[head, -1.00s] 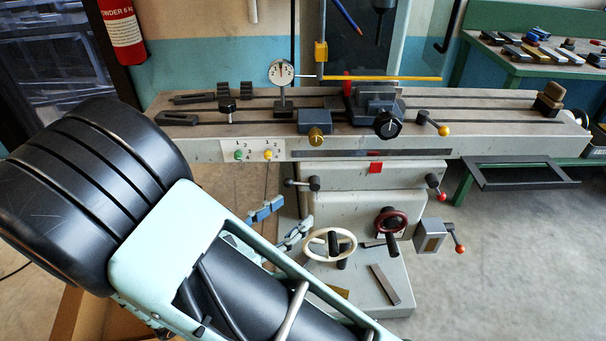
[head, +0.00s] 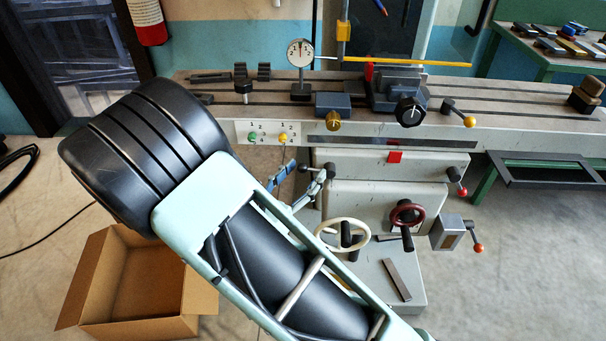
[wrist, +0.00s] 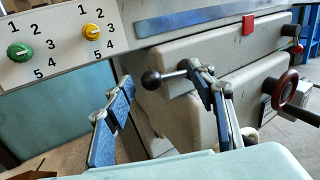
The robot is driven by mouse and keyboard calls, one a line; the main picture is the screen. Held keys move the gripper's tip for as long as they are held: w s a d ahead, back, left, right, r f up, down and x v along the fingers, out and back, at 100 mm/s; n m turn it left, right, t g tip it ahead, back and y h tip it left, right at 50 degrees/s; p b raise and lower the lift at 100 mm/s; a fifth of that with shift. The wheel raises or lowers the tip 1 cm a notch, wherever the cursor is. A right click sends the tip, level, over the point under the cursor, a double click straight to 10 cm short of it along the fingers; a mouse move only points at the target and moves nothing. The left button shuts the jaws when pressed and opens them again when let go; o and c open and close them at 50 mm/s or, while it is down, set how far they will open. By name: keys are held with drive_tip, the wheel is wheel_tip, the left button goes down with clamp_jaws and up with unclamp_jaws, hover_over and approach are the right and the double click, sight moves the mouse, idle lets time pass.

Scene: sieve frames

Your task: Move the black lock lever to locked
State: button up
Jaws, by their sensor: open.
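The black lock lever (wrist: 152,82) has a round black knob on a short metal shaft and points left from the front of the grey machine body. It lies close to level. My gripper (wrist: 161,77) is open, with one finger to the left of the knob and the other to its right in the wrist view. The right finger hides the lever's pivot end there. In the head view the lever (head: 304,168) shows small beside my gripper (head: 306,175). I cannot tell whether a finger touches it.
Green (wrist: 19,52) and yellow (wrist: 93,32) selector knobs sit on a white panel at upper left. A cream handwheel (head: 342,234) and a dark red handwheel (head: 407,215) are lower right. A red-ball lever (head: 457,180) is further right. An open cardboard box (head: 140,290) stands on the floor.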

drive_tip(key=shift+w+d, duration=0.1)
drive_tip(key=shift+w, duration=0.05)
drive_tip(key=shift+c, duration=0.4)
clamp_jaws()
